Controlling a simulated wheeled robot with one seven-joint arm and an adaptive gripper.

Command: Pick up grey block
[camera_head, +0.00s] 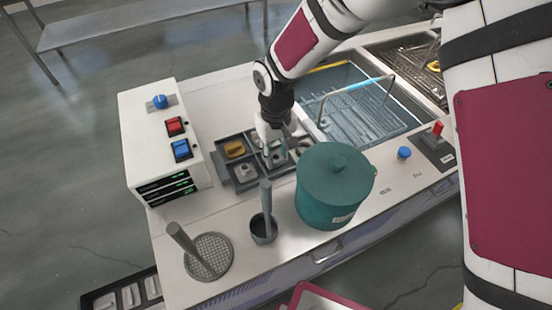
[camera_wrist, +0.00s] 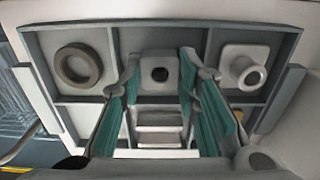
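A grey block (camera_wrist: 160,70) with a dark round hole sits in the middle compartment of the grey divided tray (camera_wrist: 290,50) in the wrist view. Paler stepped surfaces show just below it; I cannot tell if they belong to the same block. My gripper (camera_wrist: 160,78) is open, its two teal-padded fingers on either side of the block, with visible gaps. In the head view my gripper (camera_head: 275,150) points down over the middle of the tray (camera_head: 222,170) and hides part of what lies there.
A ring (camera_wrist: 78,66) and a flanged tube (camera_wrist: 243,70) lie in neighbouring compartments. A yellow part (camera_head: 235,149) is at the tray's left. A teal lidded pot (camera_head: 333,190) stands close on the right, a grey cup (camera_head: 263,230) in front, a control box (camera_head: 160,145) at left, a tank (camera_head: 355,105) behind.

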